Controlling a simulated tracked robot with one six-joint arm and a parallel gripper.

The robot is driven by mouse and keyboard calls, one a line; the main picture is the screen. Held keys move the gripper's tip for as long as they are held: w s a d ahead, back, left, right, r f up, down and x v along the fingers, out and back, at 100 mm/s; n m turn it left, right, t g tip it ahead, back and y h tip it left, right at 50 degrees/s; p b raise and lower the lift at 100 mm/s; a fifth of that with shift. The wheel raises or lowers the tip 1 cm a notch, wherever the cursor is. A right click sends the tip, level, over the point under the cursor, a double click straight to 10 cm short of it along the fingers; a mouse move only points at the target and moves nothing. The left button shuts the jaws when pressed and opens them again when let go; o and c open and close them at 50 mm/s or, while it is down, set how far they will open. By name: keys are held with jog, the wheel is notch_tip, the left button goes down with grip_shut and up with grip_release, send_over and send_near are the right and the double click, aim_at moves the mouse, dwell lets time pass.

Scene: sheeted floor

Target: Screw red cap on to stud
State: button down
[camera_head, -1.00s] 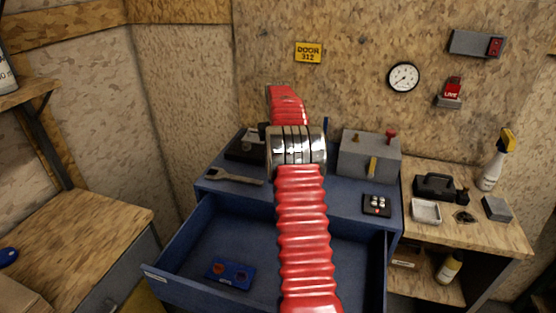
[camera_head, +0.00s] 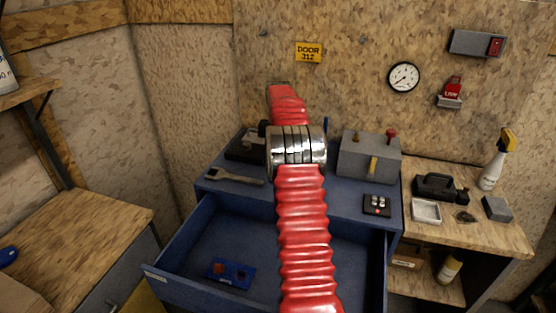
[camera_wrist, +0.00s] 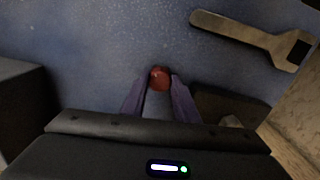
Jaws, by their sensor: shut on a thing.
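In the wrist view, my gripper (camera_wrist: 158,82) is shut on a small round red cap (camera_wrist: 160,77). It holds the cap at its fingertips above the blue bench top (camera_wrist: 110,45). No stud can be made out; whether one lies under the cap cannot be told. In the head view my arm hides the gripper and the held cap. A grey box (camera_head: 368,160) on the bench carries a red knob, a small brass-coloured piece and a yellow lever.
A spanner (camera_head: 234,176) lies on the bench left of my arm; it also shows in the wrist view (camera_wrist: 245,35). A small black button box (camera_head: 377,205) sits at right. The blue drawer (camera_head: 195,240) is open and holds a blue block (camera_head: 231,272).

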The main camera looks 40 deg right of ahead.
jog(key=m, duration=0.7)
jog(key=c, duration=1.3)
grip_release()
jog(key=shift+r, duration=0.1)
notch_tip(320, 180, up, 14)
jog(key=shift+f, duration=0.25)
